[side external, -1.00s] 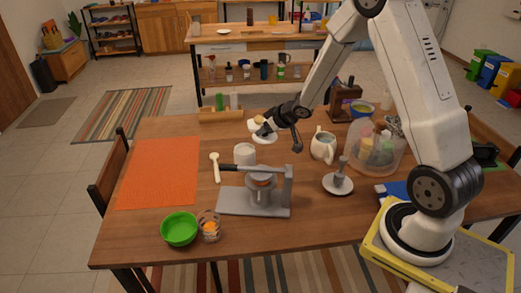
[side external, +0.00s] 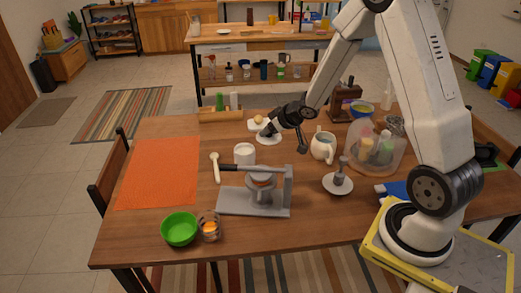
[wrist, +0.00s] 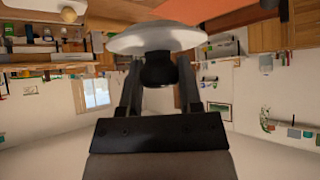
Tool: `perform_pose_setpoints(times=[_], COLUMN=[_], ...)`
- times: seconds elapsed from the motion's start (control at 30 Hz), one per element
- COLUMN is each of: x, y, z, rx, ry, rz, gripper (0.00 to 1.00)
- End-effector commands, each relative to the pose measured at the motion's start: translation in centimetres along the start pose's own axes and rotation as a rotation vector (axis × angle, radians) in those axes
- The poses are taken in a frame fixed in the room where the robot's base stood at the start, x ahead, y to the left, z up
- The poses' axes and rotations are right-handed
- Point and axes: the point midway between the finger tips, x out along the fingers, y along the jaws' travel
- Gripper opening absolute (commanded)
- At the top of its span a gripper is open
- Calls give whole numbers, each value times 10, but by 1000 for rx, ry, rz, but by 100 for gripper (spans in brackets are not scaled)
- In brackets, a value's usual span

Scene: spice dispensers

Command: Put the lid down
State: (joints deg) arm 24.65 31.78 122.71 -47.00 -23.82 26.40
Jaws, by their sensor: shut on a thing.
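My gripper (side external: 266,132) is over the far middle of the table, shut on the black knob (wrist: 158,70) of a white, round lid (wrist: 155,38). In the wrist view the lid fills the upper middle, with its knob between the two fingers. In the side view the lid (side external: 269,139) shows as a pale disc under the fingertips, low over the table. I cannot tell whether it touches the wood.
A small white dish (side external: 254,126) with a tan ball sits just behind the lid. A white cup (side external: 244,153), a spoon (side external: 215,167) and a grey press (side external: 256,200) stand nearer. A white jug (side external: 323,146) is to the right. The orange mat (side external: 160,172) lies clear at left.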

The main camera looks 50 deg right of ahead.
Motion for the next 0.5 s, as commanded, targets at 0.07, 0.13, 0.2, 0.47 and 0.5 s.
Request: perform_pose_setpoints(times=[0.07, 0.13, 0.2, 0.47, 0.5], x=[0, 0, 0, -4, -5], y=[4, 9, 16, 48, 53], z=[5, 11, 19, 65, 73], rx=[2, 3, 2, 1, 1], ry=[-3, -6, -7, -10, -11], rz=[2, 3, 4, 6, 5], gripper=[0, 0, 0, 0, 0])
